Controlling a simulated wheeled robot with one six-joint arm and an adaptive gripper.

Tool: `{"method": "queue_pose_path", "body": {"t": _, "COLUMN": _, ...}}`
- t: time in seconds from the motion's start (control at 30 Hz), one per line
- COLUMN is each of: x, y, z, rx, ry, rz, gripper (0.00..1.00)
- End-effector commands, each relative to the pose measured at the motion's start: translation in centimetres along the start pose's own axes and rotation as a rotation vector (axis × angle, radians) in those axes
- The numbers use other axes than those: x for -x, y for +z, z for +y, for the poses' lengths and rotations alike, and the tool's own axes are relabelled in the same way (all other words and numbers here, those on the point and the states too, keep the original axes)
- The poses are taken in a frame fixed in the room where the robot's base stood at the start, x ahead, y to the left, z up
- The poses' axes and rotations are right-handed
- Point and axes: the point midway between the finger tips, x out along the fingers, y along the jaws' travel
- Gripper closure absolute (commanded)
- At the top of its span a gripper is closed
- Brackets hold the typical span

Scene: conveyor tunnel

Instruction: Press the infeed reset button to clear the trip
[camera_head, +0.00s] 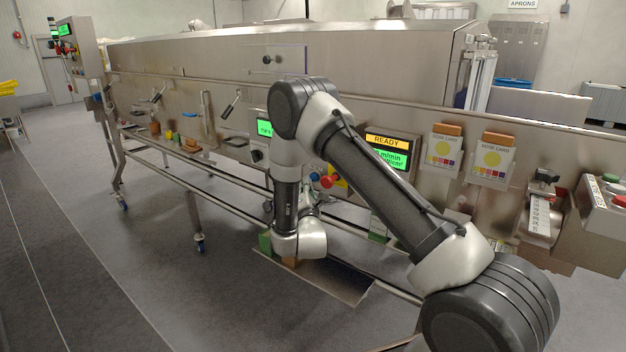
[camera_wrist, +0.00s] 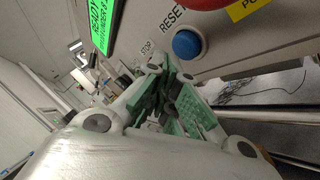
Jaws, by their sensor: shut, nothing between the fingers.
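In the wrist view, a round blue button (camera_wrist: 187,44) sits on a light metal panel beside a label reading RESET (camera_wrist: 172,14). My gripper (camera_wrist: 168,90) is shut and empty, with green pads on its fingers. Its tips are just below and left of the blue button in the picture; I cannot tell whether they touch the panel. In the head view, small blue (camera_head: 314,177) and red (camera_head: 328,181) buttons show beside my arm. My gripper is mostly hidden there behind my arm.
A green display (camera_wrist: 103,22) is at the upper left. In the head view, a READY screen (camera_head: 388,152) and cards (camera_head: 443,152) line the machine's front. Open floor (camera_head: 110,240) lies left.

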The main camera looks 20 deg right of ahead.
Motion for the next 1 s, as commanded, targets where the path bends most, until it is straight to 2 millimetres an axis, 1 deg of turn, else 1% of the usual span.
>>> {"method": "queue_pose_path", "body": {"t": 0.17, "x": 0.2, "y": -0.2, "z": 0.2, "rx": 0.0, "ry": 0.001, "rz": 0.001, "gripper": 1.0}}
{"method": "queue_pose_path", "body": {"t": 0.63, "x": 3.2, "y": -2.4, "z": 2.4, "rx": 0.0, "ry": 0.001, "rz": 0.001, "gripper": 1.0}}
{"method": "queue_pose_path", "body": {"t": 1.0, "x": 3.5, "y": -2.5, "z": 2.5, "rx": 0.0, "ry": 0.0, "rz": 0.0, "gripper": 1.0}}
